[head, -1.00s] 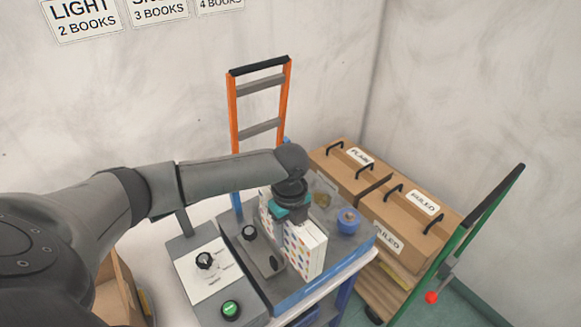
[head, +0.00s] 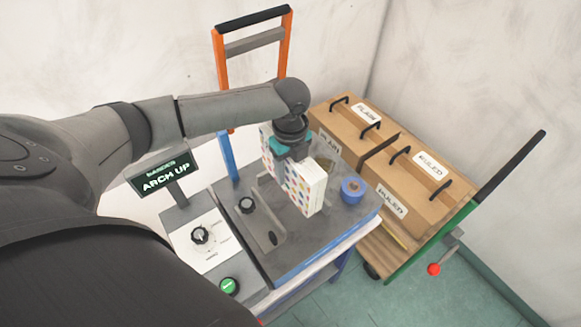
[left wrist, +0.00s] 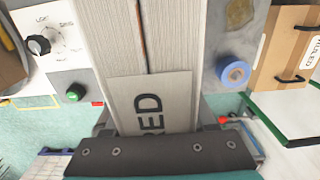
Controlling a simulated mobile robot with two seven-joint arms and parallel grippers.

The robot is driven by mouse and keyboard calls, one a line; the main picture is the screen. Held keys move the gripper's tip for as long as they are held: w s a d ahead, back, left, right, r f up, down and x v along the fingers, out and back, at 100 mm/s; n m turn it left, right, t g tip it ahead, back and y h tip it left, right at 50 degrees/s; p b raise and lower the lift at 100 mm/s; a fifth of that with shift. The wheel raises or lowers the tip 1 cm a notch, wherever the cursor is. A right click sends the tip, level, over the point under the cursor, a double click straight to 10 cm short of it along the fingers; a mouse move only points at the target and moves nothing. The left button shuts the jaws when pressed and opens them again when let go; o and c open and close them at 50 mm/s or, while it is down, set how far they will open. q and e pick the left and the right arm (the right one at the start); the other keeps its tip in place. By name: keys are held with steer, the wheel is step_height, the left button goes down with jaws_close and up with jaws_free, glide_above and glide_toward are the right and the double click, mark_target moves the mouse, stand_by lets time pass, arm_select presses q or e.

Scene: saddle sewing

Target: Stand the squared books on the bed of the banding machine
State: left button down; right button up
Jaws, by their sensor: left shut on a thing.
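My left gripper (head: 292,150) is shut on the books (head: 305,186), a white upright block with coloured dots on its side. The books are over the grey bed (head: 290,262) of the banding machine; I cannot tell whether their lower edge touches it. In the left wrist view the books (left wrist: 170,45) show as two pale page blocks with a dark seam between them. A pale card (left wrist: 150,100) with the letters "RED" lies across them by the gripper (left wrist: 155,150). The machine's display (head: 164,174) reads "ARCH UP". My right gripper is not in view.
A blue tape roll (head: 352,190) sits on the bed beside the books. The control panel (head: 202,243) with a knob and green button (head: 229,286) is at left. Boxes marked plain and ruled (head: 420,175) stand on a green-handled cart. An orange frame (head: 218,65) rises behind.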

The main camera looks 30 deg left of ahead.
arm_select(q)
step_height(320, 180, down, 4)
steer(key=shift+w+f+b, duration=0.1)
steer(key=shift+b, duration=1.1)
steer(key=shift+f+b, duration=1.8)
steer(key=shift+f, duration=1.25)
steer(key=shift+c, duration=0.7)
jaws_free()
steer(key=shift+f, duration=0.1)
